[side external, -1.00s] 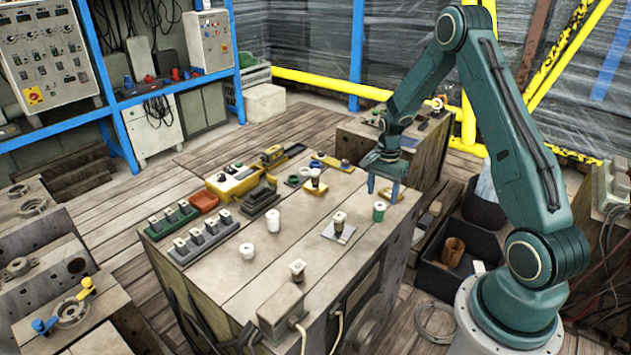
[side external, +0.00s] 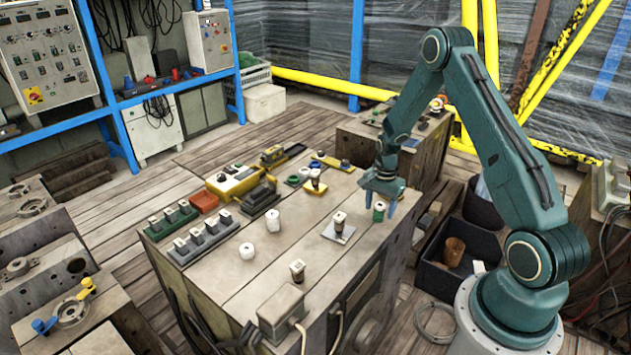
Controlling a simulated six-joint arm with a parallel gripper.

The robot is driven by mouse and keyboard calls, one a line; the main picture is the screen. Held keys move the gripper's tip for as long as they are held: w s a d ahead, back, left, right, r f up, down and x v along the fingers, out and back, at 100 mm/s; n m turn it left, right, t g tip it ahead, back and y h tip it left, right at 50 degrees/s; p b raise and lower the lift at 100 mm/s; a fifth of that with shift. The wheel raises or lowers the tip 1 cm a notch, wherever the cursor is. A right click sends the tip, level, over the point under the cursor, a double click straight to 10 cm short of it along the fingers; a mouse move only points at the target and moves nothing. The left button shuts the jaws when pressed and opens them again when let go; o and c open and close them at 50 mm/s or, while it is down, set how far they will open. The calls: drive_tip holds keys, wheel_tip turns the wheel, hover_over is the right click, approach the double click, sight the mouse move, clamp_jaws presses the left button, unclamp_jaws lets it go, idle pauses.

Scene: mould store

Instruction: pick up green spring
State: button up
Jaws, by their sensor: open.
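The green spring (side external: 379,212) is a small upright green cylinder with a pale top, near the right edge of the wooden-topped bench (side external: 315,230). My gripper (side external: 378,207) points down over it with its jaws open. One blue finger shows on each side of the spring, and its upper part is partly covered by the gripper. From this view I cannot tell whether the fingers touch it.
A dark piece with a pale top stands on a metal plate (side external: 338,233) left of the gripper. White cylinders (side external: 273,220), another dark piece (side external: 297,270) and racks of pieces (side external: 205,238) stand farther left. A black bin (side external: 458,262) is on the floor at right.

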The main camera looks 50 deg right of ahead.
sight(380, 205)
drive_tip(key=shift+c, duration=0.5)
drive_tip(key=c, duration=1)
wheel_tip(380, 205, up, 20)
idle(0.3)
idle(0.4)
